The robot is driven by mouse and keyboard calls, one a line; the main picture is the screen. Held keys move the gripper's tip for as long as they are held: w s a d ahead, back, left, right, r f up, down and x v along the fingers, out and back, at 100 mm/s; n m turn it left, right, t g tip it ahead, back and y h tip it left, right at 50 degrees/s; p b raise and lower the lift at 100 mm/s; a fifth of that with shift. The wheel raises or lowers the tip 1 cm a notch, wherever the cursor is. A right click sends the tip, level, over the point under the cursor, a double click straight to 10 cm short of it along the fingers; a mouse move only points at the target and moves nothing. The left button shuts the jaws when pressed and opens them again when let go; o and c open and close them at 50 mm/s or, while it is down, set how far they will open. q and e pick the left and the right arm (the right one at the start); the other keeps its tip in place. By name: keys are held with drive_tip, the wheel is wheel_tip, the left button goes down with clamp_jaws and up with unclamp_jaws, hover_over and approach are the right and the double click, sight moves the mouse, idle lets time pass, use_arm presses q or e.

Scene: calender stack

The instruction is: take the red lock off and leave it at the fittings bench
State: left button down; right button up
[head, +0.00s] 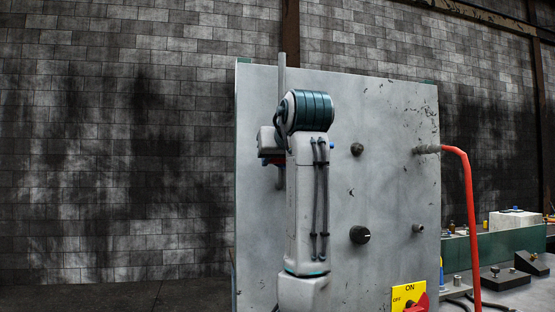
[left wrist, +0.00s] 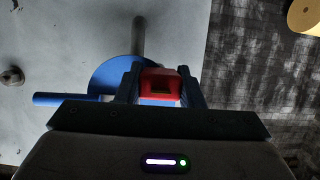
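The red lock (left wrist: 160,84) sits between the two fingers of my left gripper (left wrist: 160,74) in the left wrist view. It fills the gap, and the fingers appear to press on its sides. A blue disc (left wrist: 106,76) and a blue bar (left wrist: 59,98) are right behind it, by a grey pipe (left wrist: 138,36). In the head view, my left gripper (head: 271,158) is at the pipe (head: 282,84) on the left part of the grey panel, mostly hidden by my arm. Whether the lock is still attached cannot be told. My right gripper is in no view.
The grey panel (head: 395,185) carries knobs, a red hose (head: 468,200) and a yellow ON/OFF switch plate (head: 404,297). A bench (head: 515,296) with dark fittings (head: 505,278) and a white block (head: 515,220) stands at right. A yellow round thing (left wrist: 306,15) is at the wrist view's corner.

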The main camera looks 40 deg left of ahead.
use_arm(q)
drive_tip(key=shift+s+d, duration=0.1)
idle(0.4)
drive_tip(key=shift+s+d+b, duration=0.6)
drive_tip(key=shift+s+d, duration=0.8)
drive_tip(key=shift+d, duration=0.25)
